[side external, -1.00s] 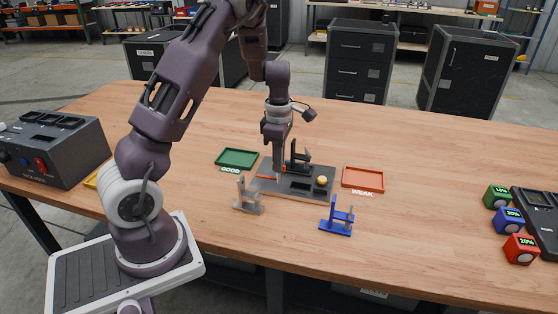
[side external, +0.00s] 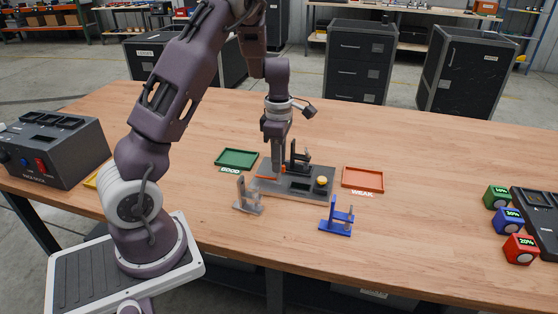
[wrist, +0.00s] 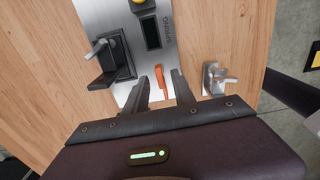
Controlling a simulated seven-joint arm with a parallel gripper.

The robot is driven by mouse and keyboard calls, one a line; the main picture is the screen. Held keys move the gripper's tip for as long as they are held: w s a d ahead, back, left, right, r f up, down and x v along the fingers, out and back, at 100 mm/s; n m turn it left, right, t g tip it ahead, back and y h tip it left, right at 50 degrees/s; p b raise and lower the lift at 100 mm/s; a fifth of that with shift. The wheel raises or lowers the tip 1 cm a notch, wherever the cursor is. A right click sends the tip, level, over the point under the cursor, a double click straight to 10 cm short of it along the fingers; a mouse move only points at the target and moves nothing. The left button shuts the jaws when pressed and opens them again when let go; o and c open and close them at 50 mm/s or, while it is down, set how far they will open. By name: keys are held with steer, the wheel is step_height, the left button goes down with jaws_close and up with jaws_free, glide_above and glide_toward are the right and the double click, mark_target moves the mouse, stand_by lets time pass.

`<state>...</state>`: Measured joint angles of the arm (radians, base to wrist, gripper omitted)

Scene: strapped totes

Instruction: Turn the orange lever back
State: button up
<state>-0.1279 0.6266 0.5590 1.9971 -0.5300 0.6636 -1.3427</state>
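The orange lever (wrist: 162,80) is on the grey tester plate (side external: 315,194). It also shows in the side view (side external: 266,178), at the plate's left end. My gripper (wrist: 160,77) is open in the wrist view. One dark finger is on each side of the lever, with a gap to both. In the side view my gripper (side external: 277,174) points down over the plate's left part. Whether the fingertips are level with the lever or above it I cannot tell.
A grey clamp (side external: 248,196) and a blue clamp (side external: 337,217) stand in front of the plate. A green tray (side external: 237,158) marked GOOD is left of it, an orange-red tray (side external: 362,179) marked WEAK right. Several coloured cubes (side external: 508,221) are far right; the table between is clear.

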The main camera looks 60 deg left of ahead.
step_height(320, 180, up, 6)
steer(key=shift+r, duration=0.15)
steer(key=shift+d+r, duration=0.15)
steer(key=s+d+r+m+t+h, duration=0.1)
steer(key=s+d+r+m, duration=0.2)
steer(key=d+r+m, duration=0.25)
steer(key=s+d+r+m+t, duration=0.1)
steer(key=s+d+r+m, duration=0.25)
steer(key=d+m, duration=0.2)
steer(key=s+d+r+m+t, duration=0.1)
steer(key=s+d+r+m, duration=0.1)
steer(key=s+d+m, duration=0.2)
steer(key=s+d+r+m+t+y, duration=0.1)
steer(key=s+d+m, duration=0.3)
steer(key=s+m, duration=0.6)
steer(key=shift+d+r+m+t, duration=0.4)
steer(key=shift+m+t, duration=0.4)
steer(key=shift+m, duration=0.3)
